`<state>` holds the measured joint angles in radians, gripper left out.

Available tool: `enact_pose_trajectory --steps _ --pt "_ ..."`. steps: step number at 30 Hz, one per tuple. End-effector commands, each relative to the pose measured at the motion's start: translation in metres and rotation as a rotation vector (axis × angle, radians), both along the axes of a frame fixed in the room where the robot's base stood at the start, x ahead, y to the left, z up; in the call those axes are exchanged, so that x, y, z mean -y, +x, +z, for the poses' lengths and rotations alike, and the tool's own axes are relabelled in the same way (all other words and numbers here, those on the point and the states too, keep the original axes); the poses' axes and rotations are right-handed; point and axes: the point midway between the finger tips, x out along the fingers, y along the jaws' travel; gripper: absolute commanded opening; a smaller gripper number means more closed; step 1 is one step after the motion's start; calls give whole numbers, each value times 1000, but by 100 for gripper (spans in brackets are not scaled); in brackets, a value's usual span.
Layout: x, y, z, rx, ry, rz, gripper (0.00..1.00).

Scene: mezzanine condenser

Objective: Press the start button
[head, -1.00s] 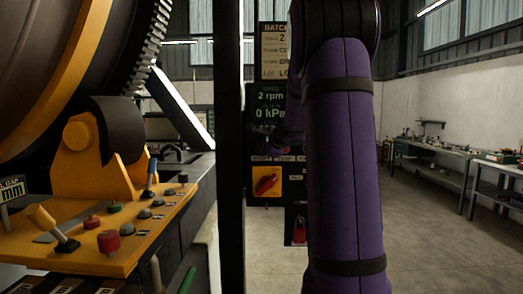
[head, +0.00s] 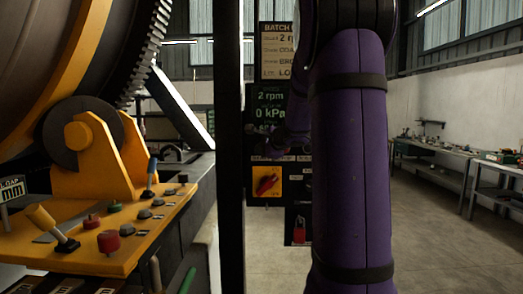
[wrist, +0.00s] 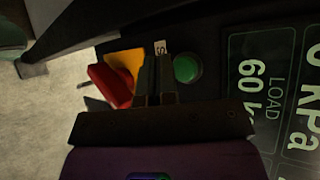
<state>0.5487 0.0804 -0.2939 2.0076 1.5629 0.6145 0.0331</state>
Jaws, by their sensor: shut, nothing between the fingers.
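A round green button (wrist: 187,68) sits on the dark panel in the wrist view, just right of my fingertips. My gripper (wrist: 155,60) is shut and empty, its fingers beside the button; I cannot tell whether they touch the panel. In the head view my gripper (head: 264,153) is small and dark in front of the panel, below the "0 kPa" display (head: 270,113). The green button does not show clearly there. A red rotary switch on a yellow plate (head: 266,182) is below my gripper; the red switch (wrist: 110,86) also shows left of my fingers in the wrist view.
A yellow console (head: 95,262) with levers, red knobs and another green button (head: 115,206) stands at the left below the large drum. A dark post (head: 229,150) rises between console and panel. A red padlock (head: 299,232) hangs low on the panel. Floor at the right is clear.

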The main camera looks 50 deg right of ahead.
Motion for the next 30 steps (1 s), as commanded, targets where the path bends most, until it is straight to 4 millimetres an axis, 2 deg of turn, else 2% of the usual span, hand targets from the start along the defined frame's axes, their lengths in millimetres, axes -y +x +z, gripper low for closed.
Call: enact_pose_trajectory --steps 14,30 --pt "-29 -25 0 0 0 0 0" --pt "-31 -26 0 0 0 0 0"
